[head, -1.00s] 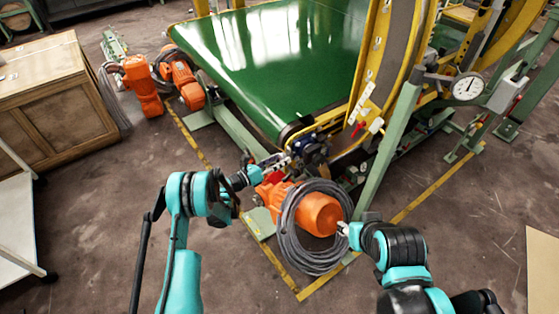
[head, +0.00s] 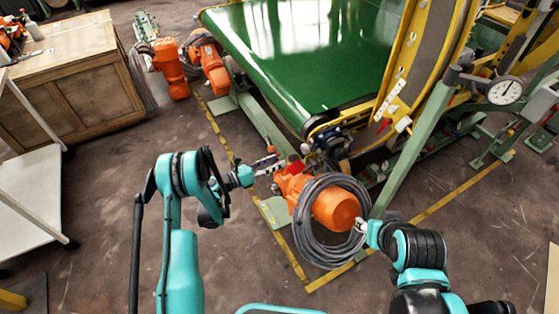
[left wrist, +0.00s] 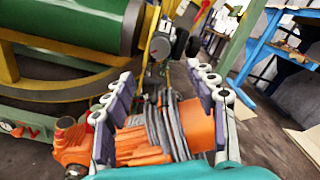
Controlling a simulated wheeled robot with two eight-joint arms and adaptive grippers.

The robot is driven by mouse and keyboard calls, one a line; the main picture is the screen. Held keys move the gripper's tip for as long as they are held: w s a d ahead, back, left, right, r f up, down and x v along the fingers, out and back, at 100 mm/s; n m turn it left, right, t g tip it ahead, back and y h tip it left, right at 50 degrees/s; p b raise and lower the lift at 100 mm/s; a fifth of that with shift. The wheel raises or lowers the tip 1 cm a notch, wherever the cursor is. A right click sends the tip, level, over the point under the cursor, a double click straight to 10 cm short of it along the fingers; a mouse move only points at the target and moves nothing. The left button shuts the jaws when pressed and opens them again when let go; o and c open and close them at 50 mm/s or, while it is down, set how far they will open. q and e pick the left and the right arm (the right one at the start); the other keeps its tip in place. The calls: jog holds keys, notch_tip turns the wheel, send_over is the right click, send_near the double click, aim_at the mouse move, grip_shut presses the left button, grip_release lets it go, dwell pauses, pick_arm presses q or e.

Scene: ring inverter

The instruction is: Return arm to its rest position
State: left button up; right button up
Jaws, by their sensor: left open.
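My left gripper (head: 265,165) is open, with nothing in its jaws, left of the orange motor (head: 333,209) and above the floor. In the left wrist view, its two fingers (left wrist: 162,80) stand wide apart, and the motor (left wrist: 198,124) with its grey cable coil (left wrist: 160,128) shows between and behind them. My left arm is raised and bent at the elbow. My right gripper (head: 361,226) is at the motor's right side, close to the cable coil (head: 309,240). Its fingers are too small to tell whether they are open or touching.
A green conveyor belt (head: 300,50) with a yellow frame (head: 432,60) stands behind the motor. A green post (head: 410,150) rises near my right gripper. A wooden cabinet (head: 75,85) and a white cart (head: 30,200) stand at the left. The floor between cart and motor is clear.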

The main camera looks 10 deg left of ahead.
dwell(0.4)
pick_arm(q)
notch_tip(320, 180, up, 10)
jog(key=d+m+g+y, duration=0.2)
jog(key=m+y, duration=0.2)
jog(key=m, duration=0.4)
jog(key=s+r+m+g+y, duration=0.1)
jog(key=s+r+m+y, duration=0.2)
jog(key=s+r+m, duration=0.5)
jog(key=s+a+m+y, duration=0.3)
jog(key=s+m, duration=0.4)
jog(key=s, duration=0.5)
jog(key=s+a+r+m+y, duration=0.1)
jog(key=s+a+m+y, duration=0.3)
jog(key=s, duration=0.8)
jog(key=a+m, duration=0.2)
jog(key=m, duration=0.1)
jog(key=shift+r+m+y, duration=0.3)
jog(key=shift+m, duration=0.1)
